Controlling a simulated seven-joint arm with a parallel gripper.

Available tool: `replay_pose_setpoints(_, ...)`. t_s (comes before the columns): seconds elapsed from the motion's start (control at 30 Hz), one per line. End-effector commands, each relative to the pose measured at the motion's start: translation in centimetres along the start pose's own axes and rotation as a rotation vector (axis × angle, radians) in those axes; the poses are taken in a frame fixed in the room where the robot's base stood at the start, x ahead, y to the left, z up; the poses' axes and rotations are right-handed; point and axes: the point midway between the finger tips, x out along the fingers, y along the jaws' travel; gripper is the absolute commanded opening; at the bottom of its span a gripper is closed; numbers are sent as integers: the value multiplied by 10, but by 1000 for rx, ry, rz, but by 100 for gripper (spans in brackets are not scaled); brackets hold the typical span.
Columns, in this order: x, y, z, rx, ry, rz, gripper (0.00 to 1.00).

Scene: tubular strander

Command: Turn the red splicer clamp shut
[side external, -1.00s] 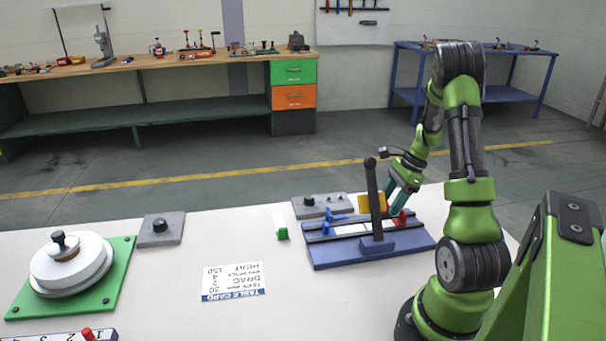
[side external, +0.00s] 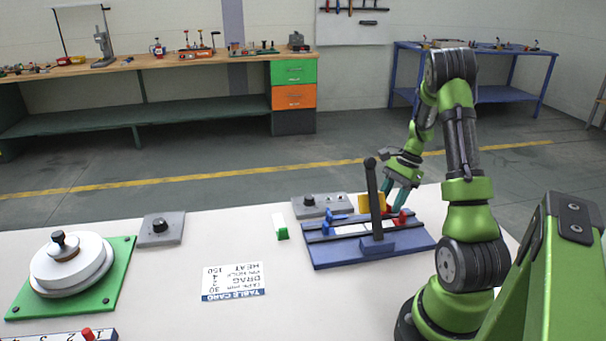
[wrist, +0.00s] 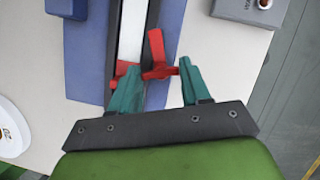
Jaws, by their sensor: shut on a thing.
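The blue splicer (side external: 330,258) stands on the white table, with a pale strip along its bed and a dark upright lever (side external: 373,200). In the wrist view, the red splicer clamp (wrist: 156,48) stands out from the bed, its handle tilted. My gripper (wrist: 158,66) is shut on the red clamp, with one teal finger on each side of it. Another red part (wrist: 122,68) shows by the left finger. In the side view, my gripper (side external: 394,200) is low behind the splicer, and red shows by its fingers. The exact finger contact is partly hidden.
A grey knob box (side external: 322,205) sits behind the splicer. A green-and-white piece (side external: 281,229), a table card (side external: 233,281) and a white reel on a green plate (side external: 118,265) lie leftward. The table's middle is mostly clear.

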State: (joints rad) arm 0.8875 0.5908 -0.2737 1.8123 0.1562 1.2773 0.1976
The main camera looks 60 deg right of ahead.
Motion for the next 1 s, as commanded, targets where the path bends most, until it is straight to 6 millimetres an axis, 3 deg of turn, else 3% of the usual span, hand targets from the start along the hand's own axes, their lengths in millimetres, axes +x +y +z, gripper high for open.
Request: replay_pose_setpoints(1.0, -1, -5, 3, -879, 2, 364, 16)
